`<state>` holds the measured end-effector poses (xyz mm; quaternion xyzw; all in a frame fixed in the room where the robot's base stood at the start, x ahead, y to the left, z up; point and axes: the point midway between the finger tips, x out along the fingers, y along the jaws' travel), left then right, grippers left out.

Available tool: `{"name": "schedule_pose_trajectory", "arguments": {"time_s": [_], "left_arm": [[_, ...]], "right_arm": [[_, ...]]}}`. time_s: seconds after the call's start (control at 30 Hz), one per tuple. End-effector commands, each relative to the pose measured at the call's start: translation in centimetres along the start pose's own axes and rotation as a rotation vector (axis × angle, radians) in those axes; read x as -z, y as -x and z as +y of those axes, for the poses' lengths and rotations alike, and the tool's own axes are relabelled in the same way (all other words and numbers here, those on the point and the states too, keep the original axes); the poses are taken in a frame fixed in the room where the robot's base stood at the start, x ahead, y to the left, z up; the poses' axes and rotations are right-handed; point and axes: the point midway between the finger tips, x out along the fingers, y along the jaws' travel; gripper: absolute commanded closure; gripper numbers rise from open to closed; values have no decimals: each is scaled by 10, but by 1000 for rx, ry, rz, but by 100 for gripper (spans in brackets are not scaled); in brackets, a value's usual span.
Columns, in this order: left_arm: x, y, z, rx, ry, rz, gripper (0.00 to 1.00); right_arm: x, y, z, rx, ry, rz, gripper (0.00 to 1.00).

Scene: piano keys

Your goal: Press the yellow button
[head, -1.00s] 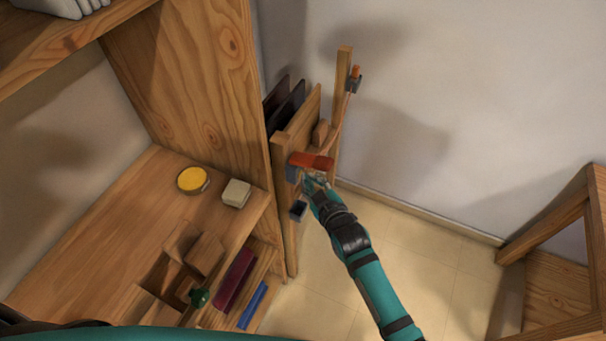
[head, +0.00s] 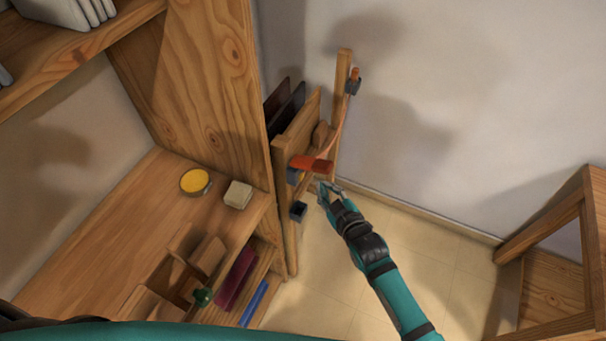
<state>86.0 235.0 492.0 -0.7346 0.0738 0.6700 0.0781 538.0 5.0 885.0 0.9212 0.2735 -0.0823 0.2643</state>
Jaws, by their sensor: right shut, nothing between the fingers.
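The gripper is shut and empty, just below a red-orange block (head: 312,164) on a wooden stand. I cannot tell whether it touches the stand. A teal part of my body crosses the bottom edge; my left gripper is not in view.
A pale block (head: 238,195) lies beside the button. A wooden organizer with a green knob (head: 203,297) stands at the desk's front. A wooden frame (head: 560,260) stands at the right. Floor between is clear.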

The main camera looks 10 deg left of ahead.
Motion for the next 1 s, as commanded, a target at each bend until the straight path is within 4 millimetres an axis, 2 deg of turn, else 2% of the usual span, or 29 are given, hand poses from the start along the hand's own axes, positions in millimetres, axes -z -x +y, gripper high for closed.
{"name": "schedule_pose_trajectory", "arguments": {"time_s": [0.3,1.0], "left_arm": [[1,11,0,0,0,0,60],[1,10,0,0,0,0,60]], "right_arm": [[-12,17,13,0,0,0,100],[-12,18,13,0,-1,1,100]]}}
